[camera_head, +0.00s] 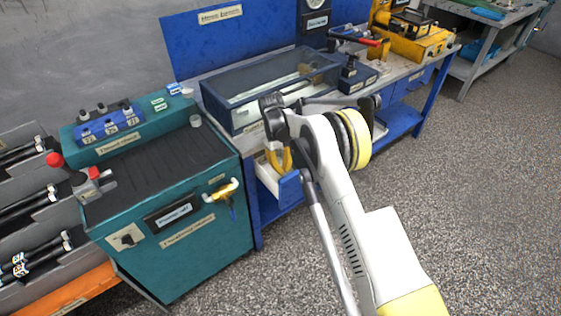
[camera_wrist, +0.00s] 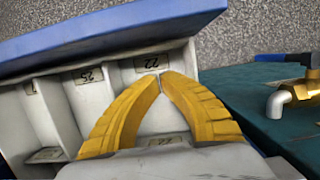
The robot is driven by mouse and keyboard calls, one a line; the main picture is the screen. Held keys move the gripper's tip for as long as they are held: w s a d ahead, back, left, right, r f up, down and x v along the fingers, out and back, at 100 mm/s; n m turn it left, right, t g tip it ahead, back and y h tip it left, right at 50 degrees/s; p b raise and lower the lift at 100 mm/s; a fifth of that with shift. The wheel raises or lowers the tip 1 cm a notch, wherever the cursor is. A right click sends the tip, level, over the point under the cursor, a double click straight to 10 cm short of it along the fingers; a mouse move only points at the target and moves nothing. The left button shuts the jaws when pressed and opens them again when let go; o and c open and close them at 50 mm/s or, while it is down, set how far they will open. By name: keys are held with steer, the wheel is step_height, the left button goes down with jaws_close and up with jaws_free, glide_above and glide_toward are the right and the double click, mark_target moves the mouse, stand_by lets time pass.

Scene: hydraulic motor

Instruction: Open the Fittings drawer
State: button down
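A drawer with a blue front (camera_head: 289,188) stands pulled out from under the blue workbench. Its pale inside, split into compartments with number labels, shows in the wrist view, with the blue front edge (camera_wrist: 110,32) across the top. No drawer name is readable, so I cannot confirm that it is the Fittings drawer. My gripper (camera_head: 279,160) is over the drawer, just behind its front. In the wrist view my gripper's yellow fingers (camera_wrist: 160,76) meet at the tips with nothing visible between them, over a compartment near the inner face of the front. I cannot tell whether they touch it.
A teal cabinet (camera_head: 175,265) with a yellow tap-like fitting (camera_head: 222,190) stands left of the drawer. A glass-lidded case (camera_head: 270,85) and a yellow machine (camera_head: 415,42) are on the workbench (camera_head: 395,70). The speckled floor in front is clear.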

steer(key=shift+s+d+r+b, duration=0.15)
steer(key=shift+s+d+b, duration=0.15)
steer(key=shift+s+d, duration=0.4)
steer(key=shift+s+d+r+b, duration=0.1)
steer(key=shift+s+d+b, duration=0.25)
steer(key=shift+s, duration=0.5)
steer(key=shift+d, duration=0.1)
